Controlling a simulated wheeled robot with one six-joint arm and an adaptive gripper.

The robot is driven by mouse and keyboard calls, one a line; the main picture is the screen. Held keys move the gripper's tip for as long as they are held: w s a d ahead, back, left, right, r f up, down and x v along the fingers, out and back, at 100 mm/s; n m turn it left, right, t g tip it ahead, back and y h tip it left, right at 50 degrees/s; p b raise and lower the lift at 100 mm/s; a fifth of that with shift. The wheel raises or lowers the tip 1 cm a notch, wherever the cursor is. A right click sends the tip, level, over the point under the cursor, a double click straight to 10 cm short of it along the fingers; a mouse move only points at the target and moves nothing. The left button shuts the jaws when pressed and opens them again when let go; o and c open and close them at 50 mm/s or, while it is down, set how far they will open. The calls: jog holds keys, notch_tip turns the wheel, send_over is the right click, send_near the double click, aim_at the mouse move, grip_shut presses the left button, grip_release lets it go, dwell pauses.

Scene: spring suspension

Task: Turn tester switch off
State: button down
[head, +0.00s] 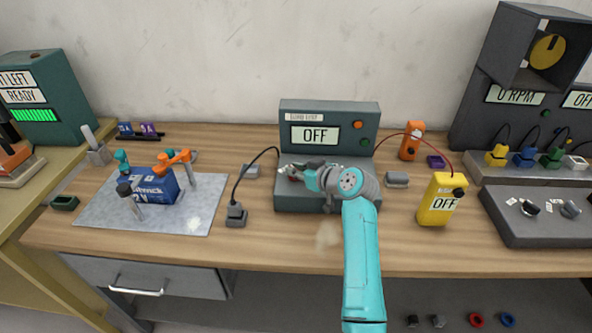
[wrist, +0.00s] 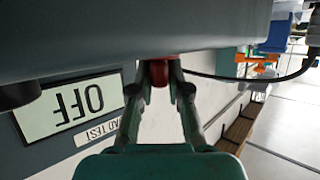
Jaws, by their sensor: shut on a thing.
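The grey load tester (head: 328,112) stands at the back middle of the bench. Its display (head: 316,135) reads OFF, and the same display shows upside down in the wrist view (wrist: 70,106). My gripper (head: 290,171) is over the left part of the tester's lower front section. In the wrist view my gripper (wrist: 160,80) has its two fingertips closed on a small red switch part (wrist: 158,73) on the tester. Most of that part is hidden by the fingers and the grey housing. A dark round knob (wrist: 18,94) shows to its left there.
A yellow meter (head: 436,205) reading OFF stands right of my arm, with a red cable. A grey clamp (head: 236,215) on a black cable stands left. A blue battery (head: 150,187) sits on a metal mat (head: 200,215). Front bench space near the clamp is clear.

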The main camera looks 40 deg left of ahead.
jog(key=shift+f, duration=0.15)
jog(key=c, duration=1.1)
grip_release()
jog(key=shift+d, duration=0.1)
jog(key=v, duration=1.2)
